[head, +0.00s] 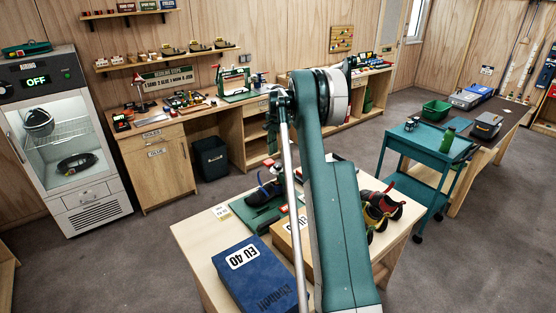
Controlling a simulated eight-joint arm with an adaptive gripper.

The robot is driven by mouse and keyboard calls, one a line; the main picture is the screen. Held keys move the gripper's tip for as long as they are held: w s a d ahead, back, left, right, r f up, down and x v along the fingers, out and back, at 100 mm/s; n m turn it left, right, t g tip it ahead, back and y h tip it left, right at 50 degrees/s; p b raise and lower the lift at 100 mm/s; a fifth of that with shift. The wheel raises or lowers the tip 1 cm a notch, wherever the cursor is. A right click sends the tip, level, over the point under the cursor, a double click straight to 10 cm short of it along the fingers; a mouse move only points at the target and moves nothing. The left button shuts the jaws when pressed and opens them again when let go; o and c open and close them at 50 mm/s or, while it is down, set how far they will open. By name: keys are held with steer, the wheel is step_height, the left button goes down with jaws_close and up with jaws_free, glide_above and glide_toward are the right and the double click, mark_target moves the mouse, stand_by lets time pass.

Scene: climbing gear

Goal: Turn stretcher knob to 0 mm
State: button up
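No stretcher knob or mm scale can be made out in this head view. On the near table (198,236) a dark shoe (262,193) sits at a green mat or base (252,213), with small red parts beside it; my arm partly covers this area. I cannot tell whether this is the stretcher. A green-framed device (235,82) stands on the back workbench; its kind is also unclear. My green arm rises through the middle of the view. I cannot make out my gripper or its fingers.
The near table also holds a blue EU 40 box (250,275), a tan box (283,238) and dark climbing shoes (383,208). A green cart (425,140) stands to the right. A glass-fronted cabinet reading OFF (65,150) is at left.

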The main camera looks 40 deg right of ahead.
mark_target(278, 165)
step_height(278, 165, up, 5)
stand_by(0.4)
steer(key=shift+f+m+p, duration=0.55)
steer(key=shift+f+m, duration=1.45)
steer(key=shift+m, duration=0.2)
steer(key=shift+f, duration=0.2)
steer(key=shift+f, duration=3.7)
steer(key=shift+c, duration=0.5)
steer(key=c, duration=0.5)
